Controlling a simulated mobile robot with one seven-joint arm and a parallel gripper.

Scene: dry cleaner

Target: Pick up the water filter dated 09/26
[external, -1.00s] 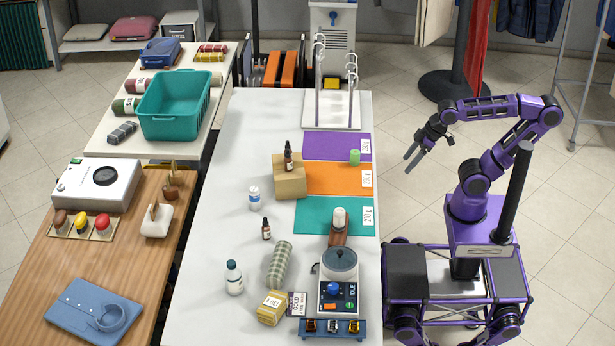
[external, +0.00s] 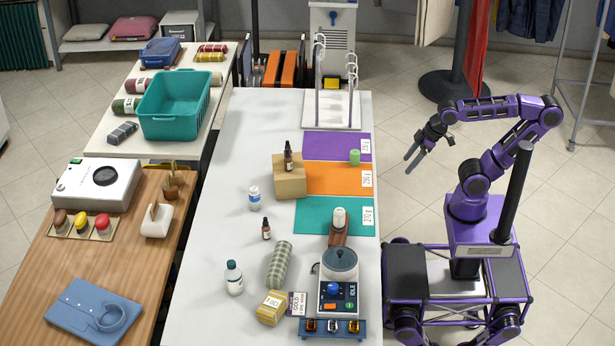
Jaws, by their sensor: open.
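My gripper (external: 410,165) is open and empty, held in the air to the right of the white table, with its fingers pointing down and left. I cannot pick out the water filter dated 09/26 for sure, as no date is legible at this size. Small upright items on the table are a white-topped cylinder (external: 339,217) on a brown stand, a green cylinder (external: 355,157) on the purple mat, and a white bottle (external: 254,197) with a blue band. My gripper is apart from all of them.
The white table (external: 225,150) also bears orange (external: 335,179) and teal (external: 312,216) mats, a cardboard box (external: 289,184) with a dropper bottle on top, a device with a grey bowl (external: 340,262), and a checked roll (external: 279,263). A rack (external: 334,110) stands at its far end.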

